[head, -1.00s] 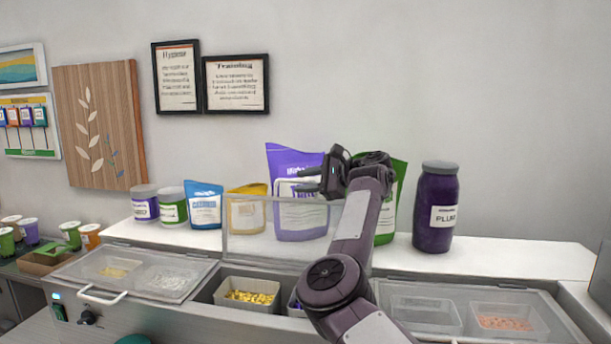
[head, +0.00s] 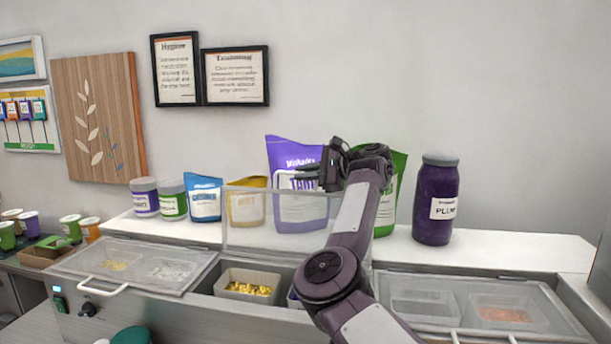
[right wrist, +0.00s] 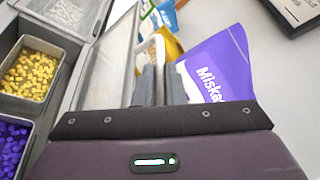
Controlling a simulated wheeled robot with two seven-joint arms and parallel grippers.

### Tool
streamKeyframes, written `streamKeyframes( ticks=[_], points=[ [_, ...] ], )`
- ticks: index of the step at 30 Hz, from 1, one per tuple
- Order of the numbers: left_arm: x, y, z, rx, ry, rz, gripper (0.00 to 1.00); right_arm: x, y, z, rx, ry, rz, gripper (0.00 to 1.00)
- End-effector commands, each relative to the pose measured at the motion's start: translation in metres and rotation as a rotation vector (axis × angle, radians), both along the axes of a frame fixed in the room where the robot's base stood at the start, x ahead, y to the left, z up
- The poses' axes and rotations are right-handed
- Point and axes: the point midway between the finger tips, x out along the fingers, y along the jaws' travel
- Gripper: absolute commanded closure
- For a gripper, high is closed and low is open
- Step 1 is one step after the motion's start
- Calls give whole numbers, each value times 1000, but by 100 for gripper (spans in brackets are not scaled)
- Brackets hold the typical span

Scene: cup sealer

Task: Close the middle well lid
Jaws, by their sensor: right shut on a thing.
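The middle well lid (head: 262,237) stands raised, a clear panel in a pale frame, upright behind the open middle well (head: 205,284). My right gripper (head: 322,178) is at the lid's upper right edge. In the right wrist view its fingers (right wrist: 162,85) are shut on the lid's white handle (right wrist: 157,52), beside the upright lid panel (right wrist: 118,55). My right forearm hides the right part of the lid and well. My left gripper is in neither view.
Left lid (head: 130,264) and right lid (head: 462,301) lie closed. The open well holds a yellow-filled tub (head: 247,286) and a purple-filled tub (right wrist: 12,145). Pouches, including a purple one (head: 293,155), and a plum jar (head: 436,200) stand on the shelf behind.

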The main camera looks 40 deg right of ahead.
Motion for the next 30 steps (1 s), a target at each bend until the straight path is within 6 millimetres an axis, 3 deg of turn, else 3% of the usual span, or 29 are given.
streamKeyframes(
  ticks=[8, 21, 30],
  points=[
    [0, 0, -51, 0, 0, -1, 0, -14, 19, -10, -73, -59, -1, 100],
    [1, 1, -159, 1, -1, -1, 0, -56, 70, -16, -281, -226, -1, 100],
    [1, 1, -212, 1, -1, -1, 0, -78, 98, -21, -400, -320, 0, 100]
  ],
)
